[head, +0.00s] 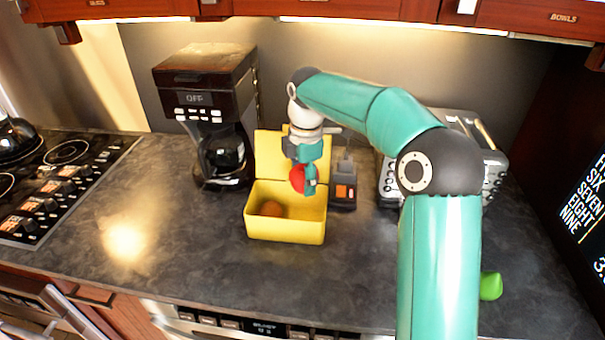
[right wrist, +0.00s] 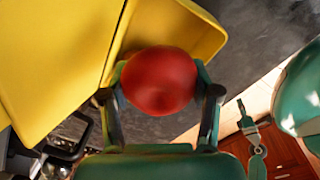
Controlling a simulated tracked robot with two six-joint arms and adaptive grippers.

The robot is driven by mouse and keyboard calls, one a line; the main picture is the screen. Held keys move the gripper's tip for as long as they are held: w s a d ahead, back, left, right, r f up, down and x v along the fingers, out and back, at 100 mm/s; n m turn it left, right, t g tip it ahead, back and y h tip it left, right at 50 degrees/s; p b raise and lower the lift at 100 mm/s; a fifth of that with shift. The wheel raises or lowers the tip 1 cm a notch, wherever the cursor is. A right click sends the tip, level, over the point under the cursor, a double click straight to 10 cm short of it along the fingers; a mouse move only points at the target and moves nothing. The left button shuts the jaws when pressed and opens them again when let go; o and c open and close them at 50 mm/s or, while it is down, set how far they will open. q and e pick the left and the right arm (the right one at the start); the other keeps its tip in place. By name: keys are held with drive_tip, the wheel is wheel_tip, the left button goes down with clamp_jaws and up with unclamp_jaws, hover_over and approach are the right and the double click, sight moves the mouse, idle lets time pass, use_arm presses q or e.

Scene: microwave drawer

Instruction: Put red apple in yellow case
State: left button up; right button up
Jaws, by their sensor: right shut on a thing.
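The yellow case (head: 285,228) stands open on the counter with its lid raised at the back. An orange-brown round thing (head: 271,208) lies inside it at the left. My right gripper (head: 304,183) is shut on the red apple (head: 297,178) and holds it above the right part of the case. In the right wrist view the red apple (right wrist: 159,80) sits between both fingers, with the yellow case (right wrist: 50,60) behind it.
A black coffee maker (head: 205,75) stands left of the case. A small dark device with an orange panel (head: 345,192) is just right of it. A silver toaster (head: 495,165) is behind my right arm. A green thing (head: 491,286) lies at the right. The counter (head: 170,250) is clear at front left.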

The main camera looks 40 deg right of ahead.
drive_tip(key=shift+f+b, duration=3.85)
drive_tip(key=shift+f, duration=2.2)
drive_tip(key=o, duration=1.3)
wheel_tip(320, 180, up, 11)
drive_tip(key=p, duration=1)
drive_tip(key=shift+r, duration=0.1)
